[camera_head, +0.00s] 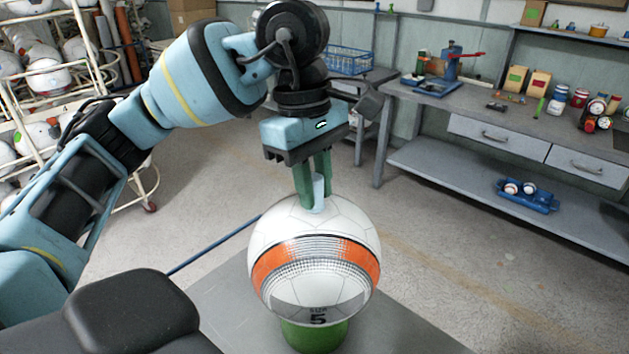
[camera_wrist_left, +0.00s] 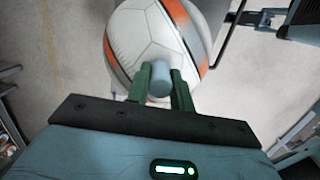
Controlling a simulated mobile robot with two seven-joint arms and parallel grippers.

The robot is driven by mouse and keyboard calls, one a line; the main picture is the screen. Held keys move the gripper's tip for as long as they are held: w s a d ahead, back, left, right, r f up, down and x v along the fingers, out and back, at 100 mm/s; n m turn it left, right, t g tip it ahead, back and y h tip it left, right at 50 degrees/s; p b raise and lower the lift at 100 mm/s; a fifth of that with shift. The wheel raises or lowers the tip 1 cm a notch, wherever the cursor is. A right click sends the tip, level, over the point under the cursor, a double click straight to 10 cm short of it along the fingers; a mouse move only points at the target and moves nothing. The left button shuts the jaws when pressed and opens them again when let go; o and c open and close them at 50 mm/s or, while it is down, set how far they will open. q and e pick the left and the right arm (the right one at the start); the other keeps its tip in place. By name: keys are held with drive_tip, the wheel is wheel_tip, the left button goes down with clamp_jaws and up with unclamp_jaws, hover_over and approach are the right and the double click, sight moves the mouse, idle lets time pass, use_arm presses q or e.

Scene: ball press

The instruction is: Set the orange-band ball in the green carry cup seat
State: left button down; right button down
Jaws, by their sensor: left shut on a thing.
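The orange-band ball (camera_head: 315,235) is white with an orange and dotted band and a "SIZE 5" mark. It sits over the green carry cup (camera_head: 314,335), whose lower part shows beneath it; the seat itself is hidden by the ball. My left gripper (camera_head: 316,198) points down at the top of the ball. Its green fingers are shut on a pale grey-blue peg-like piece at the ball's top. In the left wrist view the ball (camera_wrist_left: 150,40) lies just beyond the fingers, and the grey piece (camera_wrist_left: 160,80) is between them. My right gripper is not in view.
The cup stands on a grey platform (camera_head: 215,300). A black padded surface (camera_head: 130,312) is at the lower left. A ball rack (camera_head: 75,100) stands at the left. A workbench (camera_head: 500,115) with tools and a lower shelf runs along the right. Open floor lies between.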

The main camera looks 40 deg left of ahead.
use_arm(q)
drive_tip(key=shift+f, duration=0.5)
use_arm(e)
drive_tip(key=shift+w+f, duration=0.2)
use_arm(q)
drive_tip(key=c, duration=1.2)
unclamp_jaws()
drive_tip(key=shift+c, duration=0.2)
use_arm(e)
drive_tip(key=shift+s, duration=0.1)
use_arm(q)
drive_tip(key=shift+r, duration=0.2)
drive_tip(key=r, duration=0.5)
drive_tip(key=a+r, duration=0.1)
drive_tip(key=r, duration=0.1)
drive_tip(key=shift+r+p, duration=0.15)
drive_tip(key=shift+p, duration=0.2)
drive_tip(key=shift+r, duration=0.4)
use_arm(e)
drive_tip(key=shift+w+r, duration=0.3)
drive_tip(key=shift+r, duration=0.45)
use_arm(q)
drive_tip(key=shift+a, duration=0.1)
